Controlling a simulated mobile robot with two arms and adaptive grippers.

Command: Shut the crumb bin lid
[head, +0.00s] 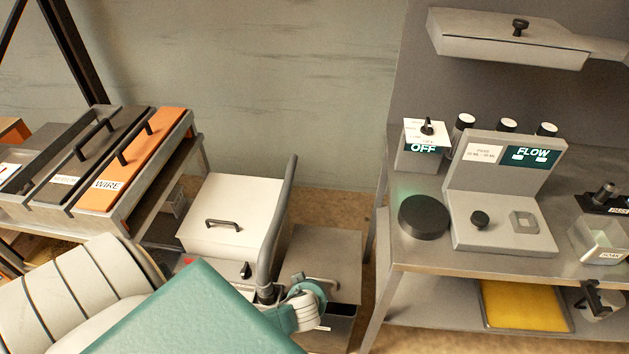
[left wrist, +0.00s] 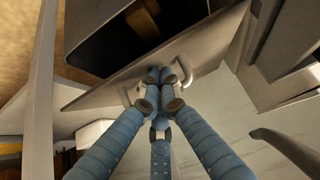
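The crumb bin looks to be the grey box (head: 318,252) low in the gap between the benches, right of a white box. A dark opening shows below it in the head view and at the top of the left wrist view (left wrist: 125,38). A grey lid panel (left wrist: 105,93) lies along that opening, and the lid stands open. It carries a light bar handle (left wrist: 208,70). My left gripper (head: 305,308) is at this handle; its blue fingers (left wrist: 161,78) converge on the bar between its ends. The fingertips partly hide the bar. My right gripper is in neither view.
The white box (head: 250,190) with a dark handle (head: 224,224) stands close on the left. The left bench holds an orange-lidded WIRE bin (head: 150,160). The right bench (head: 430,258) carries a FLOW panel (head: 515,160) and a black disc (head: 423,216); a yellow tray (head: 525,305) is below.

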